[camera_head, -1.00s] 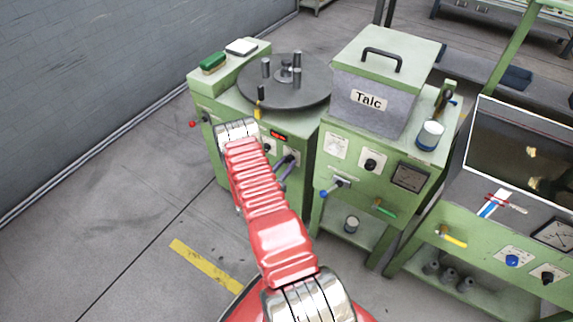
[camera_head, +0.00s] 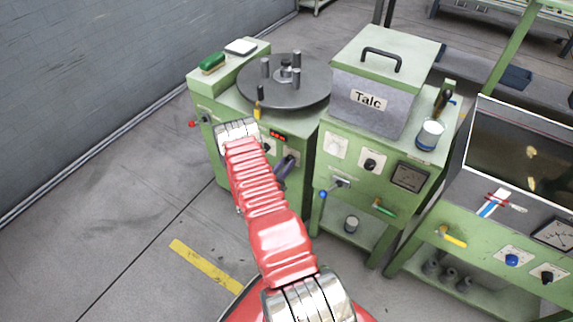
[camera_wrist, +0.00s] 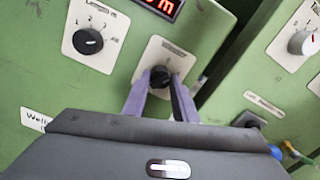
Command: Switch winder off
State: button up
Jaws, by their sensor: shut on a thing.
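The winder is the green machine (camera_head: 237,117) with a round dark plate (camera_head: 315,92) on top, left of the talc unit. Its dark rotary knob (camera_wrist: 160,73) sits on a white label plate in the wrist view. My gripper (camera_wrist: 160,82) has its two purple-grey fingers shut on this knob, one on each side. In the head view my gripper (camera_head: 286,168) is against the winder's front panel, partly behind my red arm. The fingers hide part of the knob and its plate, so I cannot read the knob's position clearly.
Left of the held knob is another black knob (camera_wrist: 88,41) with a numbered scale. A red digital display (camera_wrist: 164,5) is above. The talc unit (camera_head: 385,85) stands close on the right, with a blue-ended lever (camera_head: 323,195). Open floor lies left.

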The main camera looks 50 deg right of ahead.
jog(key=shift+w+a+n, duration=0.1)
jog(key=shift+n, duration=1.9)
jog(key=shift+w+a+n, duration=0.1)
jog(key=shift+n, duration=1.9)
jog(key=shift+f, duration=0.1)
jog(key=o, duration=0.7)
jog(key=shift+d, duration=0.1)
jog(key=o, duration=0.3)
jog(key=shift+s, duration=0.15)
jog(key=shift+o, duration=0.2)
jog(key=s+a, duration=0.1)
jog(key=a, duration=1.2)
jog(key=shift+s+a, duration=0.15)
jog(key=shift+a, duration=0.2)
